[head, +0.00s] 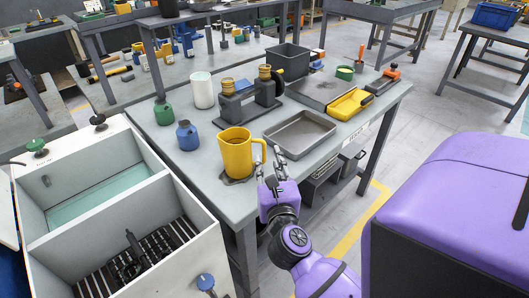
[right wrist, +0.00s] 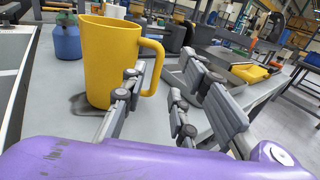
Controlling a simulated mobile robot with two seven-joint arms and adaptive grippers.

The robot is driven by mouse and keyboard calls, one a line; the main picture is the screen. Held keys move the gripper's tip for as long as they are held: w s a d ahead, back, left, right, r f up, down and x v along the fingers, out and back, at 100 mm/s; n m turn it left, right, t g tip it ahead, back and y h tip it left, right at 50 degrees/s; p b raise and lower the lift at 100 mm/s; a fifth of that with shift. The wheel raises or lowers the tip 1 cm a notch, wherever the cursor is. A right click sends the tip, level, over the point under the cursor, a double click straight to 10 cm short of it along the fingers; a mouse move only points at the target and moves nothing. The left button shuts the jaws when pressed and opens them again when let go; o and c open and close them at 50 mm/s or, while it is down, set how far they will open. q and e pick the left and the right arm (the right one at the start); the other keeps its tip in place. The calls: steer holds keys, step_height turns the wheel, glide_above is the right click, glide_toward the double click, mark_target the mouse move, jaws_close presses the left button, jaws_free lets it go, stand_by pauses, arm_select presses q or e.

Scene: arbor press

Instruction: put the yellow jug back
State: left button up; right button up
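The yellow jug (head: 236,153) stands upright near the front edge of the grey table, over a dark patch (head: 228,180) on the top. Its handle is on the right side, toward my right gripper (head: 271,166). In the right wrist view the jug (right wrist: 110,58) is just ahead. My right gripper (right wrist: 172,82) is open there, with its fingers spread apart. The left-hand fingertip overlaps the handle's lower part in the picture; I cannot tell whether it touches. Nothing is held. My left gripper is not in view.
A grey tray (head: 301,134) lies right of the jug. A blue bottle (head: 187,136), a green bottle (head: 163,112) and a white cylinder (head: 203,90) stand behind left. A grey fixture (head: 235,105) is behind. A yellow tray (head: 350,105) lies farther right. A white divided bin (head: 195,218) adjoins the table's left.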

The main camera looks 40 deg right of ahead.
steer(key=s+a+f+n+y, duration=0.5)
steer(key=s+a+f+n, duration=0.15)
steer(key=n, duration=0.75)
steer(key=s+a+f+n+y, duration=0.4)
steer(key=s+a+f+n, duration=0.3)
steer(key=n, duration=0.7)
steer(key=s+a+f+n+g, duration=0.2)
steer(key=s+f+n+g, duration=0.5)
steer(key=s+f+n, duration=0.7)
step_height(320, 180, down, 4)
steer(key=shift+s+a+f+g+b, duration=0.15)
steer(key=shift+s+g+b, duration=0.2)
steer(key=shift+s, duration=0.9)
steer(key=s, duration=0.3)
steer(key=shift+d+f+g, duration=0.25)
steer(key=shift+f, duration=0.05)
